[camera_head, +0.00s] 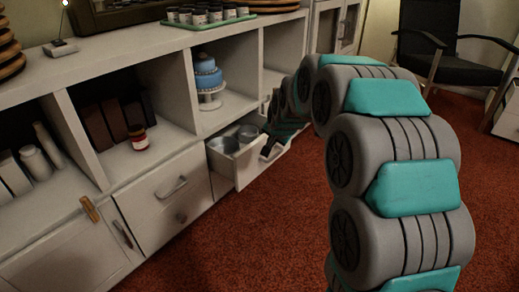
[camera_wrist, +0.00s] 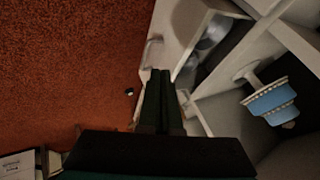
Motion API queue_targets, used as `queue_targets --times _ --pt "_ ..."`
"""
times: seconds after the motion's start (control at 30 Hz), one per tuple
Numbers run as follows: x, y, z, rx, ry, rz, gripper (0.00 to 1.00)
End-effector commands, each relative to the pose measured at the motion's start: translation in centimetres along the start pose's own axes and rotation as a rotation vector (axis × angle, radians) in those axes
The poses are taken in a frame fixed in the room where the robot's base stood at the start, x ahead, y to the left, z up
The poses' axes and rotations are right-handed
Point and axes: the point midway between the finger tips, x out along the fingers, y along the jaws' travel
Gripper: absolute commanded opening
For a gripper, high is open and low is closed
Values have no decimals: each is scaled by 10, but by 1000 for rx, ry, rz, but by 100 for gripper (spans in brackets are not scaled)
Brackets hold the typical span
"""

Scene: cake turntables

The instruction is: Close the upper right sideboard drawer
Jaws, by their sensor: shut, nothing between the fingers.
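The white sideboard drawer (camera_head: 235,168) is pulled out below the compartment with the blue cake. Metal pots (camera_head: 236,138) lie inside it. In the wrist view the drawer (camera_wrist: 180,28) lies beyond my fingertips, with its handle (camera_wrist: 152,44) on its front and the pots (camera_wrist: 213,32) inside. My gripper (camera_wrist: 160,72) is shut and empty, its dark fingers together close to the drawer. In the head view my gripper (camera_head: 268,148) is at the right side of the open drawer, partly hidden by it and my arm. I cannot tell whether it touches the drawer.
The white sideboard (camera_head: 110,55) runs along the left. The blue cake (camera_head: 207,73) stands on a white stand in an open compartment. A red-lidded jar (camera_head: 139,138) stands in another. A dark chair (camera_head: 445,50) is at the back right. Red carpet (camera_head: 250,240) in front is clear.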

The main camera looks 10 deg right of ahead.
Motion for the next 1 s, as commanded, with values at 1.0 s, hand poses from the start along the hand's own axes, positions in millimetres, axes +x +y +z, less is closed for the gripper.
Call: queue_targets --times 1.0 --pt "117 -31 1 0 -1 0 0"
